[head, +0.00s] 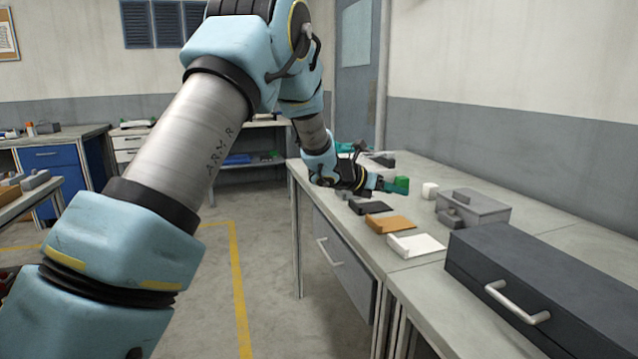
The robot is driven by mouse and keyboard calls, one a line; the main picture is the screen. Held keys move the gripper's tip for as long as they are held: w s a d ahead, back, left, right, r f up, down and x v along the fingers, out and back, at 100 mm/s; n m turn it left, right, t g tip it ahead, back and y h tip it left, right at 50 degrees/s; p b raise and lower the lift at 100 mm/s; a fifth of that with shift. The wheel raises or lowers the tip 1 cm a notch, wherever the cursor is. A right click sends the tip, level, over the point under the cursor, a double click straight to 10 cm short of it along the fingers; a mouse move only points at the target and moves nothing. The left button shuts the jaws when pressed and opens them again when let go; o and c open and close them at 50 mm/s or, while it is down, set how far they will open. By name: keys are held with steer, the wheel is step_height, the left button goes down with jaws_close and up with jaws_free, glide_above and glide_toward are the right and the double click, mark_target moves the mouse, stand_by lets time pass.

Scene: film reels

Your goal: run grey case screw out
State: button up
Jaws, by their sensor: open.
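A grey case (482,208) stands on the workbench at the right, past a row of flat pieces. A grey round-ended part sticks out at its left side (450,217), and a small grey piece shows on its top. I cannot make out a screw thread at this size. My gripper (386,168) is over the far part of the bench, left of the case and apart from it. Its teal fingers are spread, and nothing shows held between them. A green block (402,184) shows at the nearer finger; I cannot tell if they touch.
Black (369,208), orange (389,223) and white (416,244) flat pieces lie along the bench's front edge. A white block (430,190) is left of the case. A large dark box (555,290) with a handle fills the near right. Open floor lies left.

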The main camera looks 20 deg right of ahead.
steer(key=w+a+n+t+y, duration=0.2)
steer(key=w+a+n, duration=0.2)
steer(key=a+n, duration=0.3)
steer(key=w+a+r+n+t+y+p, duration=0.1)
steer(key=w+a+n, duration=0.4)
steer(key=a, duration=0.5)
steer(key=shift+r+n+t+y, duration=0.25)
steer(key=shift+n+t+y, duration=0.25)
steer(key=shift+n+t, duration=0.8)
steer(key=shift+d, duration=0.1)
